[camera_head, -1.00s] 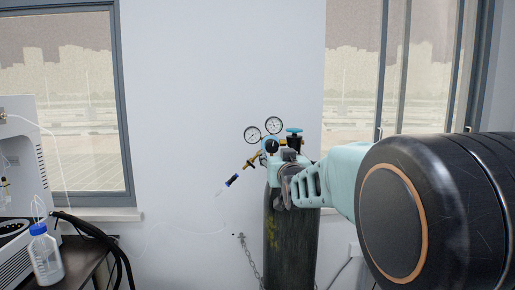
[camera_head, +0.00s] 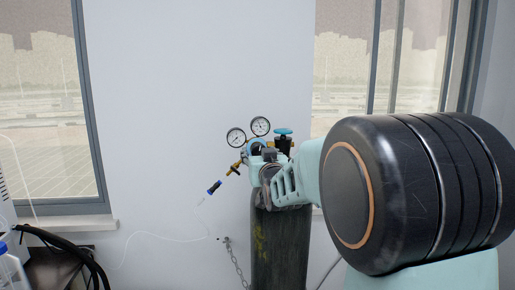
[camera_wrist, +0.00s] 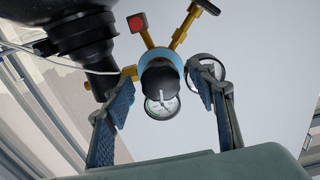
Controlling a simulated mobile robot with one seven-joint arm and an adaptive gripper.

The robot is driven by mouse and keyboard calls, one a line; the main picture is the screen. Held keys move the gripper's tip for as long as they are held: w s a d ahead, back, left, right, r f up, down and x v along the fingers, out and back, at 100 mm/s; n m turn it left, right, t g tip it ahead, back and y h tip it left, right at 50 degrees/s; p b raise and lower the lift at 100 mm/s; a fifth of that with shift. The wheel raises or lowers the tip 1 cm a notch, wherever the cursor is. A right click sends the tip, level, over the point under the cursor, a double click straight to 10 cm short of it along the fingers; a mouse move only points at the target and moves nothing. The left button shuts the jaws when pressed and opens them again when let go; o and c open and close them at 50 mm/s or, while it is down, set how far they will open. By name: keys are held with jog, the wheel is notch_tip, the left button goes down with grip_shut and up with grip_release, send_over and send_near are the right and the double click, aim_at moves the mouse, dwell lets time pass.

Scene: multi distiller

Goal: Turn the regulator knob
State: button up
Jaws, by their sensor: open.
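The regulator knob is round and black (camera_wrist: 160,78). In the wrist view it sits in front of a blue regulator body, between the two fingers of my gripper (camera_wrist: 163,90). The fingers are open, one on each side; I cannot tell whether either touches it. In the head view my gripper (camera_head: 268,170) is at the regulator and hides the knob. Two round gauges, left (camera_head: 236,137) and right (camera_head: 260,126), stand above the regulator. They also show in the wrist view (camera_wrist: 162,107) (camera_wrist: 205,68).
The dark gas cylinder (camera_head: 278,245) stands below, with a teal-topped valve (camera_head: 283,132) beside the gauges. A chain (camera_head: 237,265) hangs at the wall. Black hoses (camera_head: 75,252) lie at lower left.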

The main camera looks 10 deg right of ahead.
jog(key=shift+w, duration=0.2)
jog(key=shift+c, duration=0.2)
jog(key=c, duration=1.2)
jog(key=shift+o, duration=0.2)
jog(key=shift+b, duration=0.4)
